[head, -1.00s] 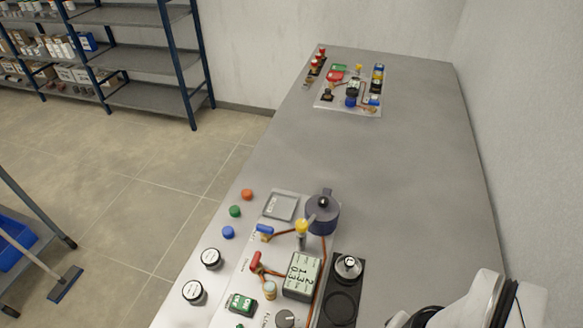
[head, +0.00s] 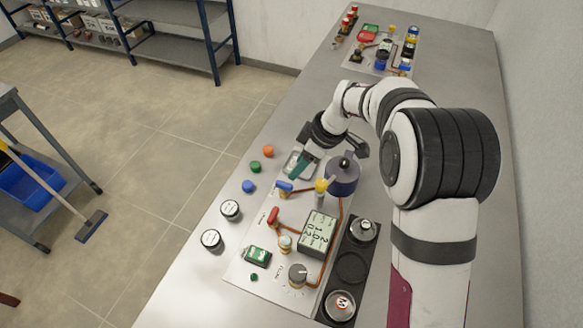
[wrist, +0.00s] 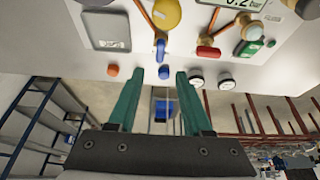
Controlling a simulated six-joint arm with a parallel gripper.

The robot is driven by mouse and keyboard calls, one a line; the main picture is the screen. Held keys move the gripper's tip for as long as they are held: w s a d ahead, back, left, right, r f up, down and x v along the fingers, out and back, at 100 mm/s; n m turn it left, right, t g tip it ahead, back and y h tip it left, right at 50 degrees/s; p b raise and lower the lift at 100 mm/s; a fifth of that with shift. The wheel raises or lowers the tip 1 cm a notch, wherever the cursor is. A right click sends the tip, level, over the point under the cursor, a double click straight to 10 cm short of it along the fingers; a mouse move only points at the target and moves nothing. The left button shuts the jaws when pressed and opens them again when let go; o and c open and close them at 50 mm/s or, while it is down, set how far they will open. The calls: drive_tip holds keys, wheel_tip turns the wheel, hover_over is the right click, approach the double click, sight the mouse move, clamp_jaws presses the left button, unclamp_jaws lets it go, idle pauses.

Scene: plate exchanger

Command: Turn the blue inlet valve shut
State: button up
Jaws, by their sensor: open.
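The blue inlet valve (head: 284,186) is a small blue lever on a copper pipe on the light panel. It sits beside the grey-blue pot and the yellow-topped fitting. In the wrist view the blue lever (wrist: 161,48) lies just beyond the fingertips, roughly centred between them. My gripper (head: 298,173) has teal fingers and hangs over the panel close to the lever, near the grey square tray. In the wrist view my gripper (wrist: 160,75) is open, with nothing between its fingers touching them. The lever appears apart from the fingers.
A red valve lever (head: 273,215) and a display box (head: 318,230) stand nearby. The pot (head: 343,176) is right of the blue lever. Blue, green and orange buttons, the blue one (head: 248,186), line the left edge. The table beyond the panel is clear up to another panel.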

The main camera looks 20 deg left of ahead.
sight(284, 183)
drive_tip(key=x, duration=0.9)
drive_tip(key=shift+f, duration=0.15)
drive_tip(key=shift+c, duration=0.3)
clamp_jaws()
